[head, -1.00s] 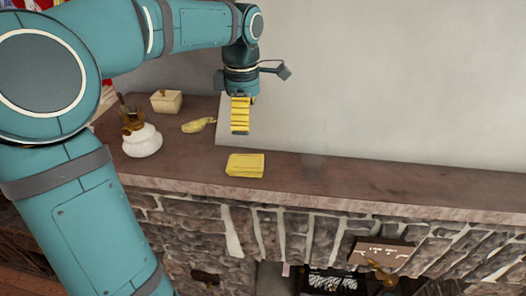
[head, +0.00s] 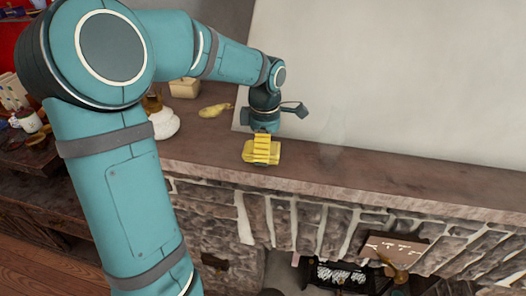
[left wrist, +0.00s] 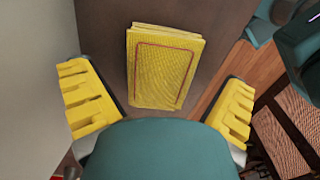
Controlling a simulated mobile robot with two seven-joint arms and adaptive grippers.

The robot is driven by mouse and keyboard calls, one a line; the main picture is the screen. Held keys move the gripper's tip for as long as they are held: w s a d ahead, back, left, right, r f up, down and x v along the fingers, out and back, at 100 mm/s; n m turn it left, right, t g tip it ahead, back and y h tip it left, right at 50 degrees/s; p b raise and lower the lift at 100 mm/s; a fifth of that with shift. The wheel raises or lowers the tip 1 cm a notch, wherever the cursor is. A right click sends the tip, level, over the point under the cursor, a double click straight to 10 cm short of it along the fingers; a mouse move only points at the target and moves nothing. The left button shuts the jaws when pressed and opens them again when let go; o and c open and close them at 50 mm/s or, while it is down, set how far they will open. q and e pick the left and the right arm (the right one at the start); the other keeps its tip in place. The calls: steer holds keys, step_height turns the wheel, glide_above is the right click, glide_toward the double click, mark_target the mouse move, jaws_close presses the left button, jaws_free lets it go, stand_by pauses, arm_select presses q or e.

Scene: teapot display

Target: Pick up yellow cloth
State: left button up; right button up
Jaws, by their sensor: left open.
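The yellow cloth (head: 247,153) lies folded flat on the mantel, partly hidden behind my left gripper in the head view. In the left wrist view the cloth (left wrist: 163,68) shows as a folded rectangle with a thin reddish border line. My left gripper (head: 261,160) is above the cloth, pointing down, with its yellow fingers in front of it. In the left wrist view my left gripper (left wrist: 160,108) is open, its fingers spread wide on either side of the cloth's near end, with nothing between them. My right gripper is not in view.
The stone-fronted mantel (head: 400,184) has clear room to the right. A yellow gourd-like object (head: 214,110), a pale box (head: 184,88) and a white pot (head: 165,124) stand to the left. A pale wall (head: 400,70) rises behind.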

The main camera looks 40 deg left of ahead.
arm_select(q)
steer(key=shift+f, duration=0.6)
steer(key=c, duration=1.1)
steer(key=shift+c, duration=0.2)
step_height(320, 180, up, 10)
steer(key=shift+r+p, duration=0.1)
steer(key=shift+p, duration=0.25)
steer(key=shift+o, duration=0.7)
steer(key=shift+c, duration=0.6)
